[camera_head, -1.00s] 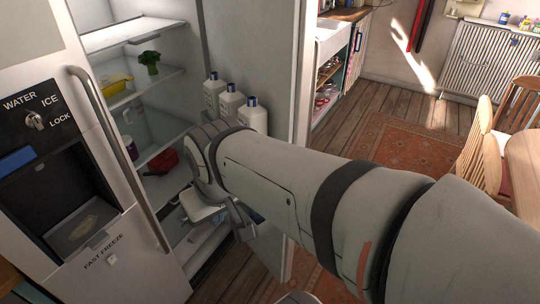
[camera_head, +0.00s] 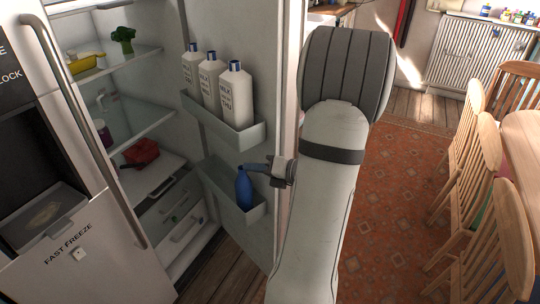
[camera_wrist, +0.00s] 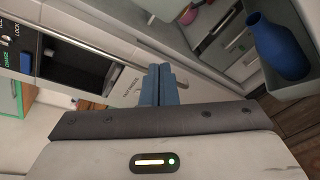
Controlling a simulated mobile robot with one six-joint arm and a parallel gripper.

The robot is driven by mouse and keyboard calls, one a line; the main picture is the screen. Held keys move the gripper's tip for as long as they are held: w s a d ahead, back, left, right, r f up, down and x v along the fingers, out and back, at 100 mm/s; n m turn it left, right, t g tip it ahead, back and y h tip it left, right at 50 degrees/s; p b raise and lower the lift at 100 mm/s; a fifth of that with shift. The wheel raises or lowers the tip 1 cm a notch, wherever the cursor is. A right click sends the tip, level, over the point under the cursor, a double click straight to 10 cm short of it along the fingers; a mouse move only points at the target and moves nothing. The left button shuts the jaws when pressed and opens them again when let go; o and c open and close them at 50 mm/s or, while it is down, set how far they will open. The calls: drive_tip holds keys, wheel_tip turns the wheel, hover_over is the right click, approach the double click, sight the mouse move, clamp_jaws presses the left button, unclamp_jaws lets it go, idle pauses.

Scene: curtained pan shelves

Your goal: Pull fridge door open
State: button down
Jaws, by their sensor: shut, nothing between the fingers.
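The fridge door (camera_head: 240,100) stands open, swung out to the right of the fridge interior (camera_head: 130,125). Its inner face shows, with milk bottles (camera_head: 212,80) in an upper bin and a blue bottle (camera_head: 245,188) in a lower bin. My gripper (camera_head: 256,168) is at the door's inner side, just above and right of the blue bottle. In the wrist view its fingers (camera_wrist: 159,85) are shut with nothing between them, and the blue bottle (camera_wrist: 280,47) is to their right. Whether the gripper touches the door cannot be told.
The freezer door (camera_head: 75,230) with its long handle (camera_head: 95,130) is shut at left. Shelves hold broccoli, a yellow item and a red pot (camera_head: 141,152). Wooden chairs (camera_head: 490,220) and a table stand at right. Rug floor (camera_head: 400,190) lies open between.

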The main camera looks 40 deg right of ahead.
drive_tip(key=s+d+f+m+t+h+b, duration=0.1)
drive_tip(key=s+d+f+m+h, duration=0.1)
drive_tip(key=d+f+m+h, duration=0.25)
drive_tip(key=s+d+f+m+t+h+b, duration=0.1)
drive_tip(key=s+d+m+t+h, duration=0.15)
drive_tip(key=d+m, duration=0.45)
drive_tip(key=s+d+f+m+t+h+b, duration=0.1)
drive_tip(key=d+f+m+h, duration=0.25)
drive_tip(key=d, duration=0.35)
drive_tip(key=w+d, duration=0.1)
drive_tip(key=w, duration=0.7)
drive_tip(key=shift+w+d+r+p, duration=0.15)
drive_tip(key=shift+w+d+p, duration=0.15)
drive_tip(key=shift+d, duration=0.05)
drive_tip(key=shift+g, duration=0.25)
